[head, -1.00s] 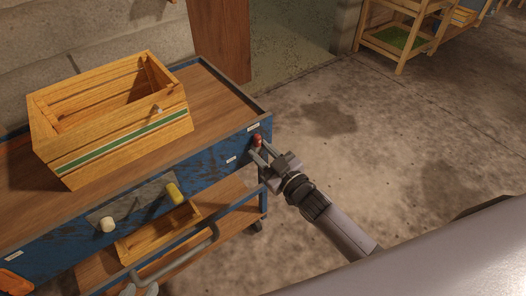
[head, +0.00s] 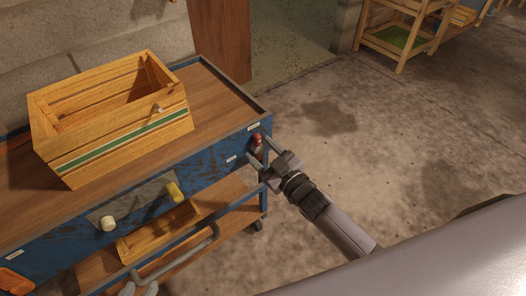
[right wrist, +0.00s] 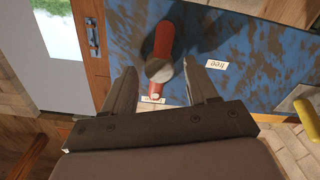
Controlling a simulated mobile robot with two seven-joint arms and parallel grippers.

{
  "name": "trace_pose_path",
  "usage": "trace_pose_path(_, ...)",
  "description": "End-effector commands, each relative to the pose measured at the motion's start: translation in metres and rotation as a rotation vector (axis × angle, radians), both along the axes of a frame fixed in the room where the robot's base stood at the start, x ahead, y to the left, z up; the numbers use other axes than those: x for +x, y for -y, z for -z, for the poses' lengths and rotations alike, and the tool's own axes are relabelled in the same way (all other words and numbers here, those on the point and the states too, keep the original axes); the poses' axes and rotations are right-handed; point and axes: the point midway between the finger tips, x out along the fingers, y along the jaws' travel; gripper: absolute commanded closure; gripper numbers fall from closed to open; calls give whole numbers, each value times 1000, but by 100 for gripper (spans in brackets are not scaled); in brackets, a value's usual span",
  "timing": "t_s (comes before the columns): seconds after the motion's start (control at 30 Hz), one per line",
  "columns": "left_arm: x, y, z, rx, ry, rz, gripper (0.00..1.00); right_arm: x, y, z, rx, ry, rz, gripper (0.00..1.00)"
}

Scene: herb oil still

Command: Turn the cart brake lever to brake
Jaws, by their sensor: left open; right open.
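The red brake lever (head: 257,139) is on the blue front panel of the cart (head: 214,151), near its right corner. In the right wrist view the lever (right wrist: 162,45) shows as a red bar with a round grey face. A white label reading "free" (right wrist: 217,65) is to its right. Another label (right wrist: 153,100), too small to read, lies below it, between the fingers. My right gripper (head: 263,157) is open at the lever, its fingers either side of it; the right wrist view shows the fingers (right wrist: 163,88) apart, with no clear grip.
A wooden crate with a green stripe (head: 130,139) stands on the cart top. A yellow knob (head: 174,192) and a cream knob (head: 107,222) stick out of the front. A grey handle (head: 190,255) curves out below. The floor to the right (head: 400,170) is clear.

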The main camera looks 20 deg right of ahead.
Motion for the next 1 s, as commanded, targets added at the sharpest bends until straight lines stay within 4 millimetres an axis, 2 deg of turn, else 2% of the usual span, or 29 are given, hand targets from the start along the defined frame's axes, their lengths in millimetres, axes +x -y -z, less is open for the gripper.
trace_pose_path(0.17,0,0,-4,-1,1,-1,57,-13,5,0,-1,-3,1,42)
trace_pose_path(0.53,1,2,-13,-8,0,-7,57,-59,22,0,-1,-2,1,42)
trace_pose_path(0.7,0,2,-14,-9,0,-8,57,-67,24,0,-1,1,1,42)
trace_pose_path(1.0,0,2,-14,-8,-1,-7,57,-67,25,0,-1,0,0,42)
